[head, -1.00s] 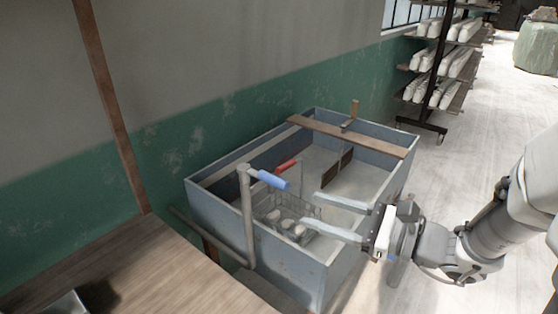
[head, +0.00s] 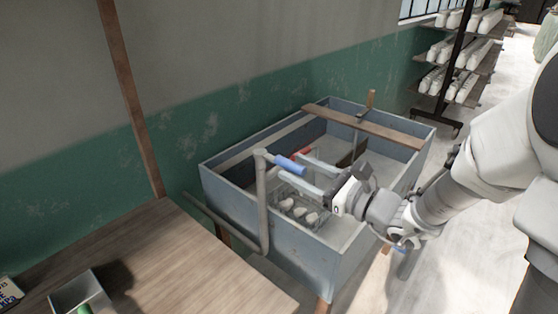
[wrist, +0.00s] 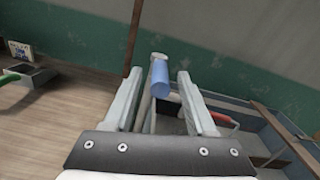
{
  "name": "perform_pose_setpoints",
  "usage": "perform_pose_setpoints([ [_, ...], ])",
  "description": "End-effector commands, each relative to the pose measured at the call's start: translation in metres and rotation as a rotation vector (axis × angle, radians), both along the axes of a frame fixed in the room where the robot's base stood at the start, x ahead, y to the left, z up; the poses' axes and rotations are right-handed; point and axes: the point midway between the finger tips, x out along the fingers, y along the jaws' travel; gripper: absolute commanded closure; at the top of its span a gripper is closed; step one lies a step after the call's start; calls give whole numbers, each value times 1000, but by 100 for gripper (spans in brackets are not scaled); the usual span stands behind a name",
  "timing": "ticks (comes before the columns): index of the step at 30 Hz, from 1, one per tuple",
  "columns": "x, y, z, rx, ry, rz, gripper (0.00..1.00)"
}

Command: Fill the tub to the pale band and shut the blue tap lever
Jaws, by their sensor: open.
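The blue-grey tub (head: 232,207) stands by the wall, with a pale band (head: 245,160) along its inner far-left wall. Its inside looks pale grey; I cannot tell the water level. A grey pipe tap (head: 263,210) rises at its near left side. The blue tap lever (head: 289,165) sits at the top of the pipe and points right. My gripper (wrist: 159,75) is open, its fingers either side of the blue lever (wrist: 160,85) in the wrist view. I cannot tell whether they touch it. A red handle (head: 300,153) shows just behind.
A wire basket with several white lumps (head: 300,210) is in the tub's near end. A wooden plank (head: 375,128) crosses the far end. A wooden bench (head: 170,265) with a small metal tray (head: 65,300) fills the near left. A shelf rack (head: 450,100) stands behind.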

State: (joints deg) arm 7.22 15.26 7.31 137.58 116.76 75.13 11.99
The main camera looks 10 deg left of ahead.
Motion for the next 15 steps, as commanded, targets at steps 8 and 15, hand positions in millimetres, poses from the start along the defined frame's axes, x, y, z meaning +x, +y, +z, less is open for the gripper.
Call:
perform_pose_setpoints([
  [8, 23, 39, 0, 0, -1, 2, 43],
  [15, 28, 47, 0, 0, 0, 0, 43],
])
